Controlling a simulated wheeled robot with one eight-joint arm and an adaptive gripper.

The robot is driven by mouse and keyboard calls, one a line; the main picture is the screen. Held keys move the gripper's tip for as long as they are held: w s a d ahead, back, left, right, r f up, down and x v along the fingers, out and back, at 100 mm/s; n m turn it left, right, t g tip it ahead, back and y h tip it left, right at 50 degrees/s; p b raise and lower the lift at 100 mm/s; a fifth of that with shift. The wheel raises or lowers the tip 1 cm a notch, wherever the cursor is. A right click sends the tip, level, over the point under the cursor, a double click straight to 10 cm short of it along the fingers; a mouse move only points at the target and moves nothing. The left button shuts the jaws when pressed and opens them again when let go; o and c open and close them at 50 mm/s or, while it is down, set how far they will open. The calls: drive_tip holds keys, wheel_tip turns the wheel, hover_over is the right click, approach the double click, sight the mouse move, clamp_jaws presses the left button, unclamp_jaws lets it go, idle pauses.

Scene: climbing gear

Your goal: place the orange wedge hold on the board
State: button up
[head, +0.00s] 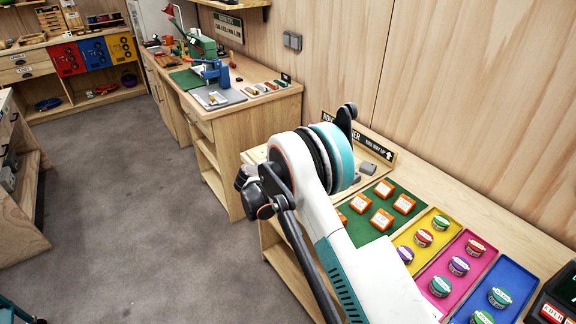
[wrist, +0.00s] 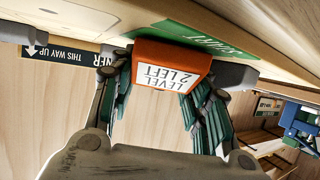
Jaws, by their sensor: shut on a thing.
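My gripper (wrist: 165,68) is shut on an orange wedge hold (wrist: 168,64), with the fingers on its two sides. Its white label reads "LEVEL 2 LEFT" and appears upside down in the wrist view. The hold is close to the wooden board (wrist: 125,30), beside a green START label (wrist: 222,38); I cannot tell whether it touches the board. Grey pieces flank the hold there. In the head view my arm hides the gripper, the held hold and much of the board; a grey block (head: 367,168) shows on its right part.
A green mat (head: 352,225) with several orange holds (head: 381,218) lies nearer on the bench. Yellow, pink and blue trays (head: 525,270) hold round tins. A "THIS WAY UP" sign (head: 378,148) stands behind the board. Another workbench (head: 262,105) is further left; the grey floor is clear.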

drive_tip(key=shift+f, duration=0.1)
drive_tip(key=o, duration=0.8)
drive_tip(key=shift+s+a+r, duration=0.15)
drive_tip(key=shift+a+r, duration=0.05)
drive_tip(key=shift+r, duration=0.05)
drive_tip(key=p+v, duration=0.2)
drive_tip(key=v, duration=0.9)
drive_tip(key=shift+s, duration=0.25)
